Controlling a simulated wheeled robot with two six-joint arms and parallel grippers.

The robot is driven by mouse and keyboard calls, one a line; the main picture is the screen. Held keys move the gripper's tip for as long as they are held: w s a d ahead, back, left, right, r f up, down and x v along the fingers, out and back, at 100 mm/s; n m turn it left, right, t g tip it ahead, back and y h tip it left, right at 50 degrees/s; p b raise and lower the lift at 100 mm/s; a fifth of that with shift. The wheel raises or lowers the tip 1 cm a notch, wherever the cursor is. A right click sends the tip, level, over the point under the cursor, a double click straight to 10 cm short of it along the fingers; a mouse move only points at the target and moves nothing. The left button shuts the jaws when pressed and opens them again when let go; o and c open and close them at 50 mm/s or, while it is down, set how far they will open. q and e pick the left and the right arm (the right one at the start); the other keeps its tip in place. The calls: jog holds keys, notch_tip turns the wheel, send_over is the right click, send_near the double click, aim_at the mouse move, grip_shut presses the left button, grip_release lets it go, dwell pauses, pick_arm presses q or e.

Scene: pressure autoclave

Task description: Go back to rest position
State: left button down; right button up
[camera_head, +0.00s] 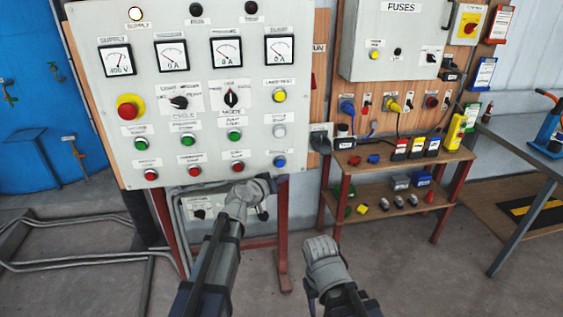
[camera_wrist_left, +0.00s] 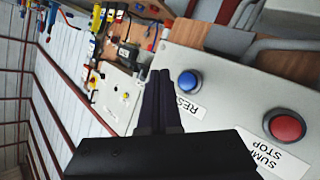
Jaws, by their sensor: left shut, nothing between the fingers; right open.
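My left gripper (camera_wrist_left: 160,78) shows in the left wrist view with its two dark fingers shut together and nothing between them. It is in front of the control panel (camera_head: 205,60), close to the blue reset button (camera_wrist_left: 190,82) and the red sump stop button (camera_wrist_left: 285,127). In the head view my left arm reaches up to the panel's lower right edge, just below the blue button (camera_head: 280,161). My left fingers are hard to make out there. My right arm is folded low in the middle of the head view. Its fingers do not show.
A fuse box (camera_head: 395,45) hangs on the wooden board at the right. Below it stands a red-legged shelf table (camera_head: 400,160) with several small coloured parts. A workbench (camera_head: 510,150) is at far right. Pipes (camera_head: 80,262) run low at the left. Bare floor (camera_head: 430,280) lies at the lower right.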

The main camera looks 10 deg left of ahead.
pick_arm(q)
jog(key=s+d+f+m+g, duration=0.1)
jog(key=s+d+f+g, duration=0.2)
jog(key=s, duration=0.3)
jog(key=s+d+f+m+g+y, duration=0.1)
jog(key=s+d+f+m+g, duration=0.1)
jog(key=s+d+f, duration=0.3)
jog(key=s+d+f+m+g, duration=0.1)
jog(key=s+f+g, duration=0.15)
jog(key=s, duration=0.45)
jog(key=s+a+f+g+y, duration=0.1)
jog(key=s+a+g+y, duration=0.2)
jog(key=s, duration=0.5)
jog(key=s+a+f+g+y+p, duration=0.1)
jog(key=s+a+f+g+y, duration=0.1)
jog(key=s, duration=0.6)
jog(key=shift+a+f+g+y, duration=0.15)
jog(key=shift+a+g+y, duration=0.3)
jog(key=shift+a+y, duration=0.7)
